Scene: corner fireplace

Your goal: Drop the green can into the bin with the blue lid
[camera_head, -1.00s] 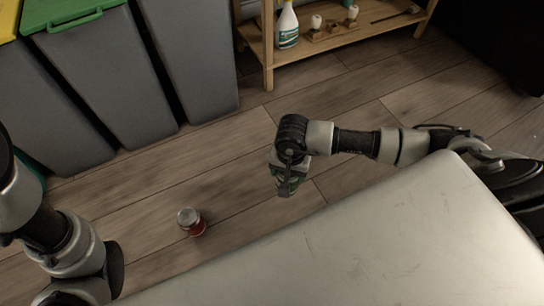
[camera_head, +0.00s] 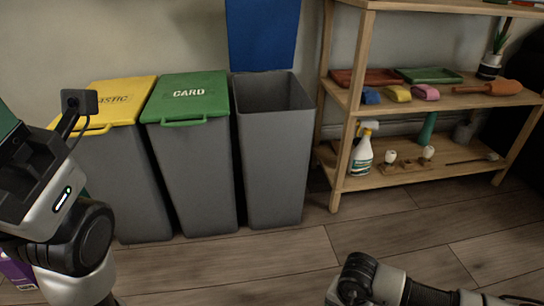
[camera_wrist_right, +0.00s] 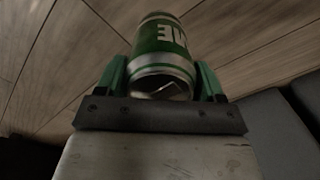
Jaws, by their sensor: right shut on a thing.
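The green can (camera_wrist_right: 162,45) is held between the green fingers of my right gripper (camera_wrist_right: 163,78), shut around its sides in the right wrist view. In the head view my right arm shows at the bottom, and the gripper and can are out of the picture. The bin with the blue lid (camera_head: 270,150) is the rightmost of the grey bins. Its blue lid (camera_head: 262,35) is raised against the wall and its top is open. My left arm is at the left edge; its fingers are not clear enough to judge.
A bin with a green lid marked CARD (camera_head: 190,95) and a yellow-lidded bin (camera_head: 105,100) stand to the left, both closed. A wooden shelf (camera_head: 350,140) with a spray bottle (camera_head: 362,152) and other items stands close to the right. The wooden floor (camera_head: 290,250) before the bins is clear.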

